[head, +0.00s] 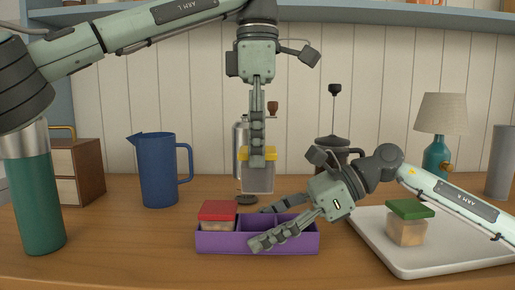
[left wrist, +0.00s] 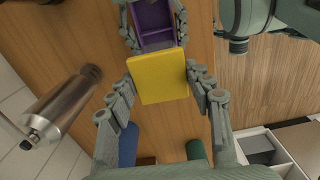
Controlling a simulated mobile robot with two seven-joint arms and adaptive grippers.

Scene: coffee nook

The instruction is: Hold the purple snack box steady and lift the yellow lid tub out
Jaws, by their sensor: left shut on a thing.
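The purple snack box (head: 215,243) sits on the wooden counter; it also shows in the left wrist view (left wrist: 158,38). A tub with a red lid (head: 218,211) stands in its left compartment. The other compartments I can see into look empty. My left gripper (head: 257,158) is shut on the yellow lid tub (head: 259,180) and holds it upright above the box. Its yellow lid (left wrist: 158,76) fills the middle of the left wrist view. My right gripper (head: 260,228) has its fingers spread along the front and back of the box; whether they press on it I cannot tell.
A tub with a green lid (head: 407,230) stands on a white tray (head: 440,263) at the right. A blue pitcher (head: 158,172), a green-and-silver cylinder (head: 36,195), a French press (head: 334,147) and a lamp (head: 438,150) stand around. A grinder is partly hidden behind my left gripper.

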